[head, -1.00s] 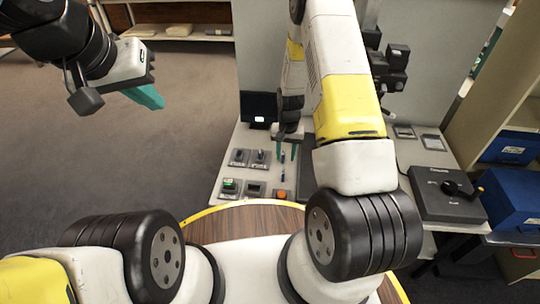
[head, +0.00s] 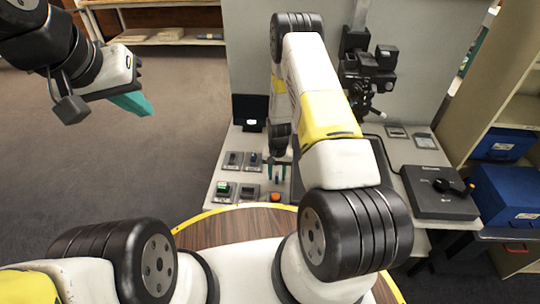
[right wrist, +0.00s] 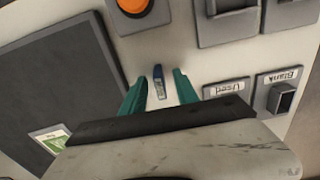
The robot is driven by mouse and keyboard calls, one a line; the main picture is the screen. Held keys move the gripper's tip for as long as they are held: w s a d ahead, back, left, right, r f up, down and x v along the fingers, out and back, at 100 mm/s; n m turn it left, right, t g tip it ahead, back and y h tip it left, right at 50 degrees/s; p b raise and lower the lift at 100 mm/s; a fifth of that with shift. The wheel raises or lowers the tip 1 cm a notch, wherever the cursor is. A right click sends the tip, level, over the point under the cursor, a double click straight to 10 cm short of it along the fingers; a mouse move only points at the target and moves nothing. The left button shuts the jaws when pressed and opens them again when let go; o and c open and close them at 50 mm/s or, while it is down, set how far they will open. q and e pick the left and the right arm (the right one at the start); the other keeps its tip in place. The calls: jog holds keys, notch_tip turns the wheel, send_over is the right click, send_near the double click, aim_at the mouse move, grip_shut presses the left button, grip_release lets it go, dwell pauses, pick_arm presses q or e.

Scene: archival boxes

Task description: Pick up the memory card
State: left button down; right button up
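The memory card (right wrist: 159,82) is a small dark stick with a blue end and a paler label. In the right wrist view it lies between the two teal fingertips of my right gripper (right wrist: 158,84), with space on both sides. My right gripper (head: 277,173) is open and low over the bench in the head view, where the card is too small to make out clearly. My left gripper (head: 132,103) is up in the air at the left, away from the bench. Its teal fingers overlap, so its opening does not show clearly.
An orange button (head: 275,197) is near my right gripper. Several small holders stand to its left, one with a green item (head: 222,188). A holder labelled "Used" (right wrist: 226,88) is close to one finger. A black box (head: 438,192) stands on the right.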

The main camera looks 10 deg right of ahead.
grip_shut()
jog(key=shift+r, duration=0.1)
